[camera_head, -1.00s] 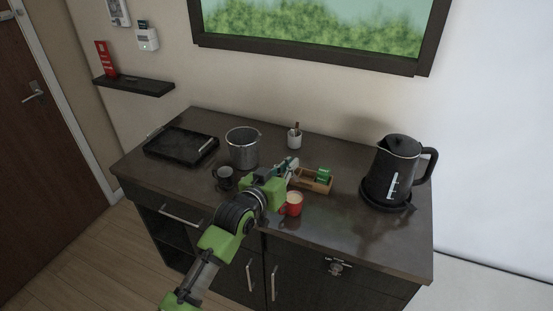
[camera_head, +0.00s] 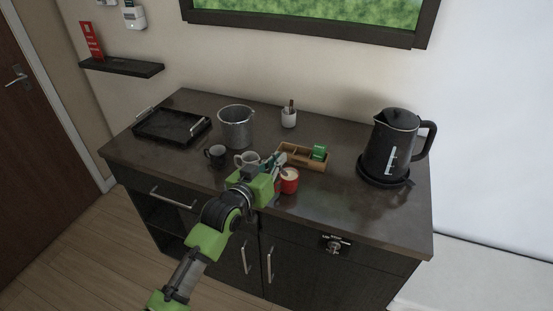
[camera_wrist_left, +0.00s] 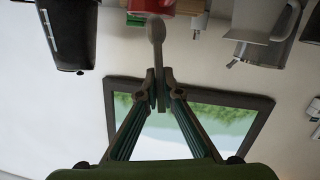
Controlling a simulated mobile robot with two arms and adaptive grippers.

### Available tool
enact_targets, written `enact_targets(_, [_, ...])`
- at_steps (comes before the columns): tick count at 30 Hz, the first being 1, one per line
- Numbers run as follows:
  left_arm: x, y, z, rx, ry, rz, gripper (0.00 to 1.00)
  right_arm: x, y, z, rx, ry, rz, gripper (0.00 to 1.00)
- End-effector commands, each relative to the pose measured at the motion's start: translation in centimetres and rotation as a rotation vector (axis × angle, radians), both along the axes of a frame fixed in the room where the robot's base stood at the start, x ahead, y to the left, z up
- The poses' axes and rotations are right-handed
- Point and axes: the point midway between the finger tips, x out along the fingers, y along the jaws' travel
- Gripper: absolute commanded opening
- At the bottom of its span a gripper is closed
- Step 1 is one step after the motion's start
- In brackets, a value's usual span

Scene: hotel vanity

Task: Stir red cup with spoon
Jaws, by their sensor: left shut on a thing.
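The red cup (camera_head: 289,184) stands upright near the front of the dark counter, with a pale inside. My left gripper (camera_head: 278,161) is just left of and behind the cup in the head view, above the counter. It is shut on the spoon (camera_wrist_left: 156,32), whose bowl end points up in the wrist picture and overlaps the red cup's edge. Whether the spoon touches the cup I cannot tell. In the head view the spoon cannot be made out. My right gripper is not in view.
A white cup (camera_head: 246,158) and a dark cup (camera_head: 216,156) stand left of my gripper. A wooden box (camera_head: 315,163) with a green packet lies behind the red cup. A black kettle (camera_head: 392,145) stands right, a metal bucket (camera_head: 236,130) behind. The front-right counter is clear.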

Motion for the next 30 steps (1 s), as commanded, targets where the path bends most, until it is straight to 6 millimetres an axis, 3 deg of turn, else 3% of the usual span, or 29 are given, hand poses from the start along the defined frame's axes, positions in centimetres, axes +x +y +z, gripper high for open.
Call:
enact_targets(18, [1.3, -1.4, -4.6, 0.000, 0.001, 0.000, 0.00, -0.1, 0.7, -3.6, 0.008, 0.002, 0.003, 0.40])
enact_targets(30, [1.4, -1.6, -4.8, 0.001, 0.000, 0.000, 0.00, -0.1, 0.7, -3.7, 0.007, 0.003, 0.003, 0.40])
